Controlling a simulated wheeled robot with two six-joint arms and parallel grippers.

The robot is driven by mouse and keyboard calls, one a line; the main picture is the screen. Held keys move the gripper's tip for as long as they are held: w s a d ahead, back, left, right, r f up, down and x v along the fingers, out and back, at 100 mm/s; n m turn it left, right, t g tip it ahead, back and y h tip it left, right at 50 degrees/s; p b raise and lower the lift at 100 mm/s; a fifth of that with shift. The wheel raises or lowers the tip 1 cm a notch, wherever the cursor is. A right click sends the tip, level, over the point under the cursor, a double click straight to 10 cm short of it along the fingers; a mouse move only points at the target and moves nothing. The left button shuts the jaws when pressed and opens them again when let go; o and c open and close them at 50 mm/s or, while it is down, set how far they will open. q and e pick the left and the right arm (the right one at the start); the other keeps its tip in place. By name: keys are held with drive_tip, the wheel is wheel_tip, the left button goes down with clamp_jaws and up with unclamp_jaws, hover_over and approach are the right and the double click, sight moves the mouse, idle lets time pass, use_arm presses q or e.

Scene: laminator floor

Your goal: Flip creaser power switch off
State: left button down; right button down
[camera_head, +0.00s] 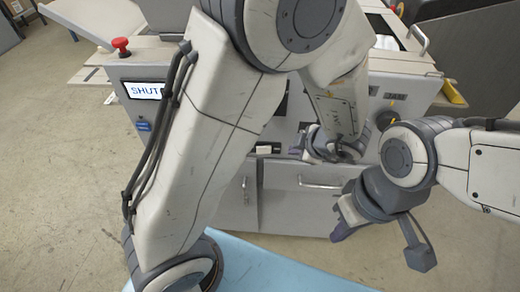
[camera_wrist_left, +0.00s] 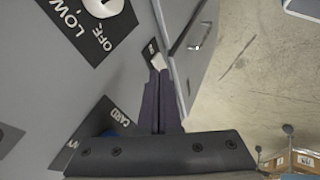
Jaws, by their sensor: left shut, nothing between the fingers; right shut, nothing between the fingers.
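The creaser is the grey machine (camera_head: 390,62) with a front panel. A small pale switch (camera_head: 264,149) sits low on this panel, left of my left gripper (camera_head: 298,149). In the left wrist view a pale switch (camera_wrist_left: 156,60) on a small black plate lies just beyond the tips of my left gripper (camera_wrist_left: 157,72). The fingers are shut and empty; I cannot tell whether they touch it. The switch's position is not readable. My right gripper (camera_head: 338,232) is shut and empty, in front of the lower cabinet at the right.
A dial (camera_wrist_left: 103,8) marked OFF and LOW and a CARD label (camera_wrist_left: 112,117) are on the panel. A display (camera_head: 143,90) reads "SHUT", partly hidden by my arm. A red button (camera_head: 121,46) stands top left. Drawer handles (camera_head: 320,184) protrude below. Floor is clear at left.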

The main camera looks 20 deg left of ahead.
use_arm(q)
drive_tip(key=shift+n+g+y, duration=0.6)
drive_tip(key=shift+n+g, duration=0.2)
drive_tip(key=shift+g, duration=0.1)
drive_tip(key=s+a, duration=0.1)
drive_tip(key=s+a+f, duration=0.1)
drive_tip(key=s, duration=0.1)
drive_tip(key=shift+s+a, duration=0.1)
drive_tip(key=shift+a, duration=0.1)
drive_tip(key=shift+f, duration=0.1)
drive_tip(key=b, duration=0.2)
approach(265, 153)
drive_tip(key=s+a+f, duration=0.3)
drive_tip(key=s+f, duration=0.1)
drive_tip(key=shift+w+a+f+p, duration=0.15)
drive_tip(key=shift+w+a, duration=0.15)
drive_tip(key=shift+w, duration=0.35)
drive_tip(key=shift+w+a+f+p, duration=0.1)
drive_tip(key=shift+w+a, duration=0.2)
drive_tip(key=shift+w, duration=0.4)
drive_tip(key=shift+w+a+f+p, duration=0.15)
drive_tip(key=shift+w+a, duration=0.15)
drive_tip(key=shift+w, duration=0.35)
